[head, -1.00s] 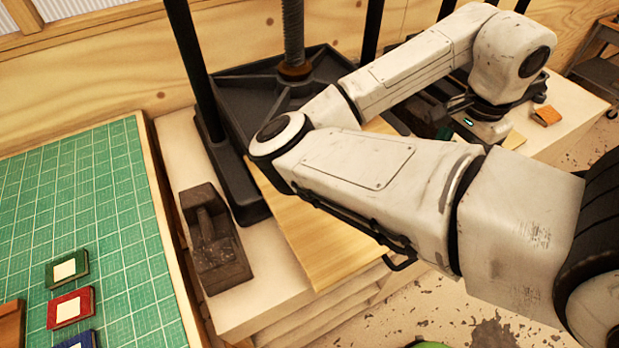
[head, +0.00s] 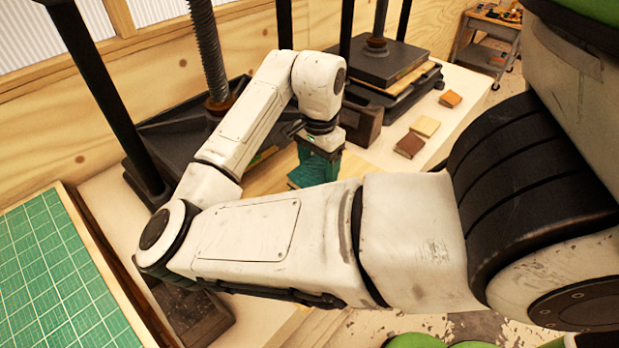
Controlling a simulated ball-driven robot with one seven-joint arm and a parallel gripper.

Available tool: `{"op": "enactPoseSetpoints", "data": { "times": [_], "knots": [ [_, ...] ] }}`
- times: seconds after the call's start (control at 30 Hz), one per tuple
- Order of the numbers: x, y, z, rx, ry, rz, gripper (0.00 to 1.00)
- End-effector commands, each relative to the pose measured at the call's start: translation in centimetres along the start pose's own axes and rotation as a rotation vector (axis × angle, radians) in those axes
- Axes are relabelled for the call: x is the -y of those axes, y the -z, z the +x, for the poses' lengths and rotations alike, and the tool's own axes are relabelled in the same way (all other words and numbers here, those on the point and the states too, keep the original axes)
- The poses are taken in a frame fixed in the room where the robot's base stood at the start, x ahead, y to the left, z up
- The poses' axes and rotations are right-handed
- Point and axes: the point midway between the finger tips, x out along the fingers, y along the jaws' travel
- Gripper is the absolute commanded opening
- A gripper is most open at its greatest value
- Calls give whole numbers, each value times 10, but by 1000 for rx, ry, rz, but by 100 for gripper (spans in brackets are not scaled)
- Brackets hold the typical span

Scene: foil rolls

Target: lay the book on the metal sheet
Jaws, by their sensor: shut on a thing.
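My gripper (head: 322,147) points down over the pale wooden board at the near press, partly hidden by its own wrist. It is shut on a teal-green thing that looks like the book (head: 316,170). The book hangs or rests just at the board; whether it touches cannot be told. My forearm hides much of the board (head: 270,176). I cannot pick out the metal sheet with certainty.
The near press has a dark upright (head: 108,95) and screw (head: 205,45). A second press (head: 380,65) stands behind right. Small brown, cream and orange blocks (head: 425,126) lie on the bench. A green cutting mat (head: 50,270) is at left.

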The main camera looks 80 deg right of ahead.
Motion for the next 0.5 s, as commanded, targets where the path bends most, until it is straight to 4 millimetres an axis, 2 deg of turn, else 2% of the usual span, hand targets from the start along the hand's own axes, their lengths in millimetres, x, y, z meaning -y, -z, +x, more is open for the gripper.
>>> {"op": "enactPoseSetpoints", "data": {
  "times": [0.37,0.5],
  "knots": [
    [20,-8,25,1,0,-5,40],
    [18,-7,47,1,-1,-1,40]
  ]
}}
